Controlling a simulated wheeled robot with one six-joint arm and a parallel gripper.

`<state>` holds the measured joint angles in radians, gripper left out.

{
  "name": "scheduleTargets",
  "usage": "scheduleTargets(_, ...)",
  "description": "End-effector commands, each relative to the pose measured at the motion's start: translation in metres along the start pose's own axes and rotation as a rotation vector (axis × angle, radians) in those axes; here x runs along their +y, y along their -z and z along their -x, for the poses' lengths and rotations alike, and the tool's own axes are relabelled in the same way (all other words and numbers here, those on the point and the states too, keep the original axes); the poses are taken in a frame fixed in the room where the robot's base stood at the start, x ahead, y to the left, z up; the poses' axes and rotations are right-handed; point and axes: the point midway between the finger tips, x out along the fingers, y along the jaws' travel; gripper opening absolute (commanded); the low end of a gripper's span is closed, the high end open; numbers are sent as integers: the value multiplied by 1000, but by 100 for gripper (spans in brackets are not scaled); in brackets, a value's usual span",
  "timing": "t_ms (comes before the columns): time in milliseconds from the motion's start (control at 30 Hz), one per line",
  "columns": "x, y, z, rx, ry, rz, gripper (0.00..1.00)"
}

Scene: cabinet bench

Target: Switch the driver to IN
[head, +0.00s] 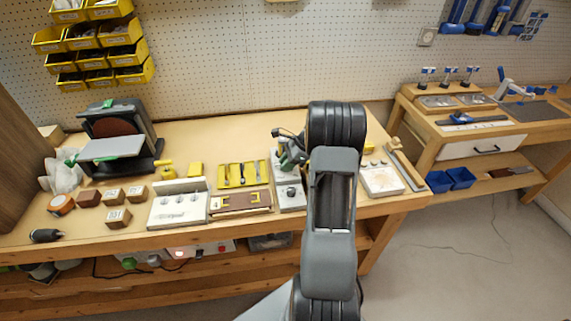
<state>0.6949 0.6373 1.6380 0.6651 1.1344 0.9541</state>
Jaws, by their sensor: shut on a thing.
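A dark grey and green thing, seemingly the driver (288,158), is at the back of a light grey block (289,196) with a round black knob on its front. My gripper (286,140) is small and partly hidden by my arm. It seems shut on the upper part of the driver, but the contact is hard to make out. The driver's switch and any IN marking are too small to read.
A sander (118,135), several wooden blocks and a white fixture (179,209) stand left on the bench. A yellow tray (243,174) lies left of the grey block. A white panel (381,180) lies right. A second bench (480,130) stands at far right.

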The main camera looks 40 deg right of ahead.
Motion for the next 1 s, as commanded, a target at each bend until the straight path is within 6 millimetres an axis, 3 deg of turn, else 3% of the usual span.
scheduleTargets(33,0,0,0,0,1,0,0)
scheduleTargets(67,0,0,0,0,1,0,24)
scheduleTargets(333,0,0,0,1,1,0,49)
scheduleTargets(667,0,0,6,1,1,1,49)
scheduleTargets(1000,-1,0,69,2,6,1,49)
